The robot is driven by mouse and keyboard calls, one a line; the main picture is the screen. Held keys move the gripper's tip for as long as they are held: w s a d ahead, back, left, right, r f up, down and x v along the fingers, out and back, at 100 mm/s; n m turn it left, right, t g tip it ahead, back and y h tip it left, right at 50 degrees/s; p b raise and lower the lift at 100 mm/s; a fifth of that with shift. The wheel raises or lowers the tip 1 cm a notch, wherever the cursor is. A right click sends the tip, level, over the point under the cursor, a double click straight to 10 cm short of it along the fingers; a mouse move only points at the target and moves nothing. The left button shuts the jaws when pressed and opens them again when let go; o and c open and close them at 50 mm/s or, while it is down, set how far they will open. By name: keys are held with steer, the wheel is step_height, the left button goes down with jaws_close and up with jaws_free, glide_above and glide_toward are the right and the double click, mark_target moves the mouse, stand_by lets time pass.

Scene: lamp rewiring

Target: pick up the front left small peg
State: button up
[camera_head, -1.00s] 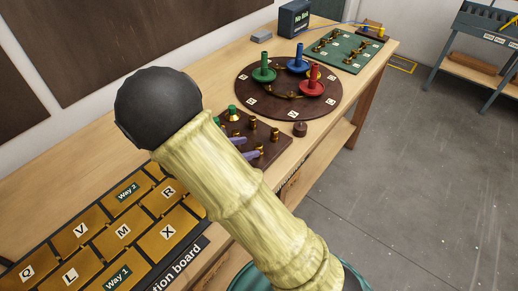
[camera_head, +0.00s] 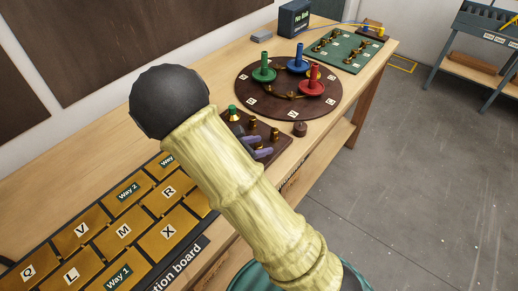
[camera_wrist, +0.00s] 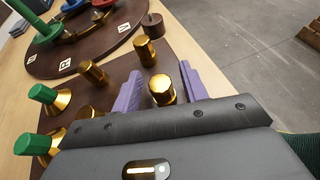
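A dark brown board (camera_head: 283,141) on the bench carries several small brass pegs and green-topped pegs. In the wrist view, one brass peg (camera_wrist: 161,88) stands between the two purple fingers of my gripper (camera_wrist: 158,68), with gaps showing at its sides. My gripper is open. In the head view, my gripper (camera_head: 257,148) is low over the board, partly hidden by my arm. Other brass pegs stand beyond and to the left, one (camera_wrist: 145,52) beyond the fingers and another (camera_wrist: 93,73) left of them. Which peg is the front left one is unclear.
Two green-topped pegs (camera_wrist: 42,93) stand left of my gripper. A round brown board (camera_head: 258,107) with green, blue and red spools lies beyond, with a small brown knob (camera_head: 299,129) near its edge. A lettered board (camera_head: 100,240) lies at the near left.

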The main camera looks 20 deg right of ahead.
mark_target(259, 145)
jaws_close()
steer(key=shift+r, duration=0.1)
step_height(259, 145, up, 10)
steer(key=shift+f+p, duration=0.1)
steer(key=shift+p, duration=0.2)
stand_by(0.6)
